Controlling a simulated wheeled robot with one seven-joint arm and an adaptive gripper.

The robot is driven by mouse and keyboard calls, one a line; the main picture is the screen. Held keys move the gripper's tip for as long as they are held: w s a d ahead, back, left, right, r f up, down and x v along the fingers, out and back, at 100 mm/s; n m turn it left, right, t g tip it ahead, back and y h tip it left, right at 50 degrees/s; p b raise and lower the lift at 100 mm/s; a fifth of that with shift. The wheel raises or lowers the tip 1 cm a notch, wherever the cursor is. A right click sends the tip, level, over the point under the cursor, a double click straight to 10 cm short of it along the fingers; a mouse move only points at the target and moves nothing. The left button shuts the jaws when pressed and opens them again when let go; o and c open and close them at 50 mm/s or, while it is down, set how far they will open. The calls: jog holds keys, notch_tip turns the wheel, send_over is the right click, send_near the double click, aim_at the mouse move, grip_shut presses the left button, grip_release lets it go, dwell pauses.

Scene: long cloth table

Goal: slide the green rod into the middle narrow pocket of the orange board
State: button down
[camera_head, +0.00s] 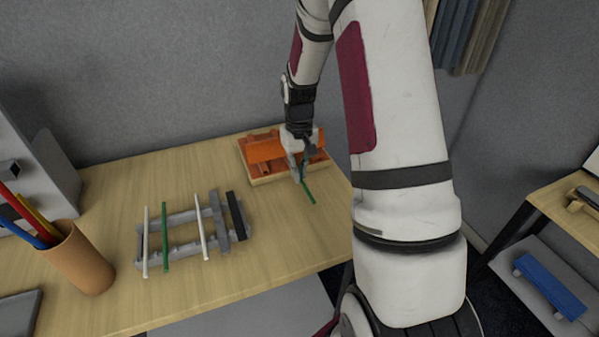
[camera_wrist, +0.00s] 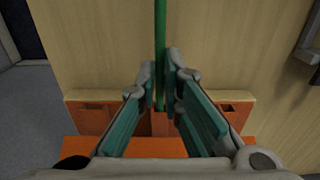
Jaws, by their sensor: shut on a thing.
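My gripper (camera_head: 303,172) is shut on a green rod (camera_head: 309,193), over the front edge of the orange board (camera_head: 266,151). In the wrist view, my gripper (camera_wrist: 159,80) has the green rod (camera_wrist: 160,35) between its fingertips, and the rod runs away from the board. The orange board (camera_wrist: 95,118) shows a pocket opening on the left and another on the right. The rod lines up with the middle of the board, but its near end is partly hidden between my fingers. I cannot tell whether that end is inside the middle pocket.
A grey rack (camera_head: 185,249) on the table (camera_head: 110,207) holds two white rods, another green rod (camera_head: 166,235) and a black bar. A brown cup (camera_head: 82,262) of coloured pencils stands at the left. The table between rack and board is clear.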

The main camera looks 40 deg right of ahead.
aim_at(307, 189)
jog(key=shift+w+d+b, duration=0.2)
jog(key=shift+w+b, duration=0.15)
jog(key=shift+w, duration=0.35)
jog(key=shift+w+d+b, duration=0.2)
jog(key=shift+w+b, duration=0.15)
jog(key=shift+w, duration=0.35)
jog(key=shift+s, duration=0.15)
jog(key=shift+s+a+p, duration=0.4)
jog(key=shift+s+p, duration=0.4)
jog(key=shift+s, duration=0.5)
jog(key=shift+s+a+p, duration=0.35)
jog(key=shift+s+p, duration=0.4)
jog(key=shift+s, duration=0.6)
jog(key=shift+s+a+p, duration=0.4)
jog(key=shift+s+p, duration=0.4)
jog(key=shift+s, duration=0.5)
jog(key=shift+w+d+b, duration=0.2)
jog(key=shift+w+b, duration=0.15)
jog(key=shift+w, duration=0.45)
jog(key=shift+w+d+b, duration=0.25)
jog(key=shift+w+b, duration=0.05)
jog(key=shift+w, duration=0.45)
jog(key=shift+w+d+b, duration=0.2)
jog(key=shift+w+b, duration=0.15)
jog(key=shift+w, duration=0.45)
